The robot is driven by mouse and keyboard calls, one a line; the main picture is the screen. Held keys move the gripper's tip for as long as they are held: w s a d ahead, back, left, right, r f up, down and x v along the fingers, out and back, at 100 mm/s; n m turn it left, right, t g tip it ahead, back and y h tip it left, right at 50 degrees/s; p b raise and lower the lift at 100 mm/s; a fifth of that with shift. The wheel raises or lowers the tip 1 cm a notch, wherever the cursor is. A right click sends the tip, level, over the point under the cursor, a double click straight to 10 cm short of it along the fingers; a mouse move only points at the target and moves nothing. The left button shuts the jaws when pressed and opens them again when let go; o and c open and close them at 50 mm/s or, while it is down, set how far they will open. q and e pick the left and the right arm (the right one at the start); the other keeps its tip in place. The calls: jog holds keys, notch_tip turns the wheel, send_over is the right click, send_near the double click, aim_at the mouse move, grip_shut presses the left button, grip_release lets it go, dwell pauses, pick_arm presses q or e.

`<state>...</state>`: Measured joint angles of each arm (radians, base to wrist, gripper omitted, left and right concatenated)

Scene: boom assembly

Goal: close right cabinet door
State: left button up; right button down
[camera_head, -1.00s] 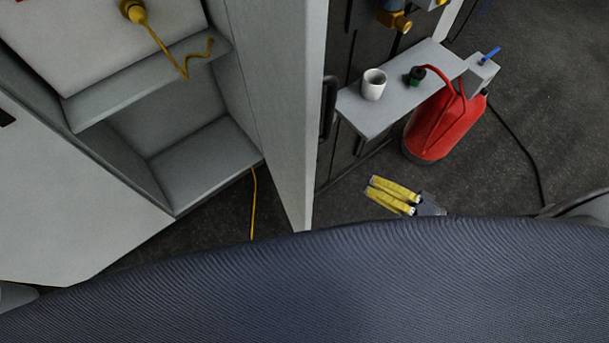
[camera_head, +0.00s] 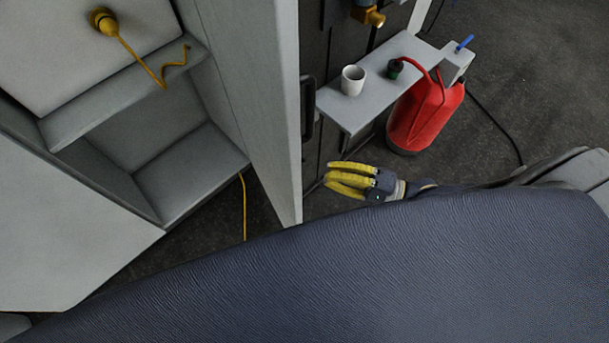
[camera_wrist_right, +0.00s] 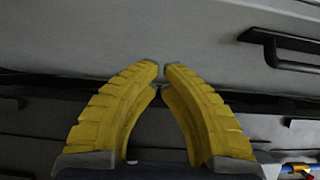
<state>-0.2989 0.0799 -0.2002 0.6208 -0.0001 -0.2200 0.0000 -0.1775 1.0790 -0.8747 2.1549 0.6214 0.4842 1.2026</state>
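The right cabinet door (camera_head: 255,90) is a tall grey panel standing open, swung out from the cabinet (camera_head: 200,170). Its dark bar handle (camera_head: 307,108) is on the right-hand face. My right gripper (camera_head: 330,175) has yellow fingers and is to the right of the door's lower edge, apart from it in the head view. In the right wrist view, my right gripper (camera_wrist_right: 160,68) has its fingertips almost together with nothing between them. Ahead of it is a grey panel (camera_wrist_right: 120,35) with a black handle (camera_wrist_right: 290,52) at upper right. My left gripper is out of view.
A grey shelf (camera_head: 385,75) right of the door holds a white cup (camera_head: 353,80). A red extinguisher (camera_head: 425,115) stands beside it. A yellow cable (camera_head: 244,205) hangs from the cabinet. Another pale panel (camera_head: 60,230) is at left. Dark floor lies open at right.

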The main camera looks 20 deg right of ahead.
jog(key=w+a, duration=0.1)
jog(key=a, duration=0.5)
jog(key=shift+w+a, duration=0.2)
jog(key=shift+a, duration=0.05)
jog(key=shift+a, duration=0.1)
